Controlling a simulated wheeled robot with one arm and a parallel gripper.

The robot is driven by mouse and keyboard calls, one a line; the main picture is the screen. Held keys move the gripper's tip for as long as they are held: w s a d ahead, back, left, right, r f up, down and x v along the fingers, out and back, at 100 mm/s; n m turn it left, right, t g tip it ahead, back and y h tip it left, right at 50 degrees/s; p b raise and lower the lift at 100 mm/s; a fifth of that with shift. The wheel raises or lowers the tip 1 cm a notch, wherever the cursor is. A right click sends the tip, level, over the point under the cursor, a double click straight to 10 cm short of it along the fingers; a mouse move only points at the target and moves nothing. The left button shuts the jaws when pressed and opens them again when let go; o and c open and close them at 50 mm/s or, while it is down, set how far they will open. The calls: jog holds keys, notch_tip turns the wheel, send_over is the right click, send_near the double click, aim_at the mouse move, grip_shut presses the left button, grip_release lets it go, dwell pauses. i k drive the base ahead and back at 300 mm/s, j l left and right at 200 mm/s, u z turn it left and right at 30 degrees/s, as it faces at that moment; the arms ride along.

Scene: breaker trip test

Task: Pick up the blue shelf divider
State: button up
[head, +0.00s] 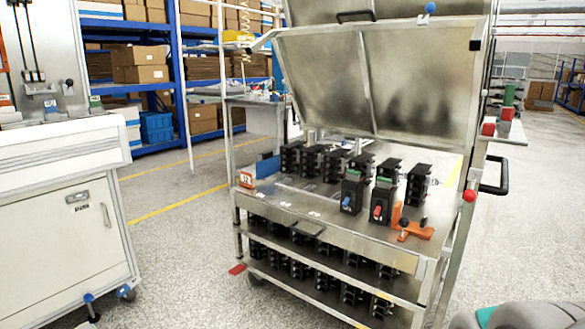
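A small blue upright plate (268,166), which looks like the blue shelf divider, stands at the left end of the steel cart's top (300,205). It is beside the leftmost black breaker and behind a small orange and white box. Its lower part is partly hidden, and I cannot tell how it is held. My gripper is not in view. A rounded grey part with a teal edge at the bottom right corner appears to be part of my arm.
Several black breakers (333,166) stand in rows on the cart top, with more on its lower shelves. A raised metal lid (375,80) leans above them. An orange bracket (408,230) sits at the right front.

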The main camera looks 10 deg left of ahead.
aim_at(269, 165)
jog(key=i+j+z, duration=0.15)
jog(key=i+j, duration=0.55)
jog(key=i+j+z, duration=0.1)
jog(key=i+j, duration=0.55)
jog(key=j, duration=0.15)
